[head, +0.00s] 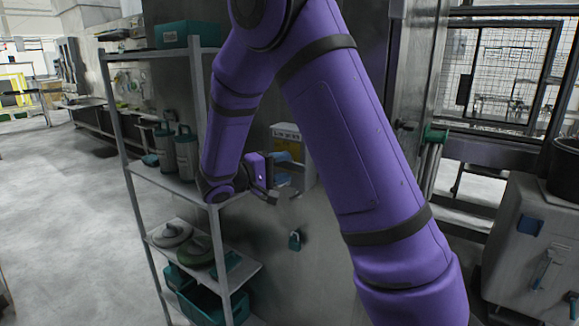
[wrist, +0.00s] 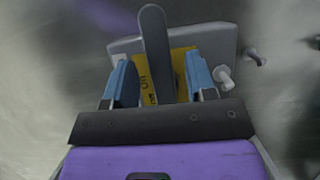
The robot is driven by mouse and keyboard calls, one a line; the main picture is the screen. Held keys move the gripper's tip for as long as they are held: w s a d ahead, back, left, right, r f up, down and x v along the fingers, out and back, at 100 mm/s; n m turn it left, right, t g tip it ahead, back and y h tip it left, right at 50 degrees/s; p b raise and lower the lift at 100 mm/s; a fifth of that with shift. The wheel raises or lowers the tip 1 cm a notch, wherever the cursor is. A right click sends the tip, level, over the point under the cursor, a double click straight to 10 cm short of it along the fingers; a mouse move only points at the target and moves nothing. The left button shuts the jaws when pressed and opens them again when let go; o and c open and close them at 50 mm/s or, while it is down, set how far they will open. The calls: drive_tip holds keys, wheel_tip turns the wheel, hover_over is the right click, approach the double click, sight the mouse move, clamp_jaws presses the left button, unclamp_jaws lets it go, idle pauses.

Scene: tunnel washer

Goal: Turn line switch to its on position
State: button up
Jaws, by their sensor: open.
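The line switch is a grey box (wrist: 222,42) with a yellow plate (wrist: 180,62) and a long dark grey lever (wrist: 155,45) in the wrist view. Part of the plate's lettering, seemingly "ON", shows left of the lever. My gripper (wrist: 160,82) is open, with one blue-padded finger on each side of the lever. I cannot tell whether either finger touches it. In the head view a pale box with yellow (head: 287,133), seemingly the switch, shows on the grey wall behind my gripper (head: 290,180). My arm hides part of it, and the lever is not clear there.
A metal shelf rack (head: 122,130) with canisters (head: 186,152), lids and teal bins stands left of my gripper. A padlock (head: 295,240) hangs below. A grey cabinet (head: 535,245) stands at the right. The floor (head: 70,220) at the left is clear.

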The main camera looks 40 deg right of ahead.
drive_tip(key=shift+d, duration=1.25)
drive_tip(key=shift+c, duration=0.5)
clamp_jaws()
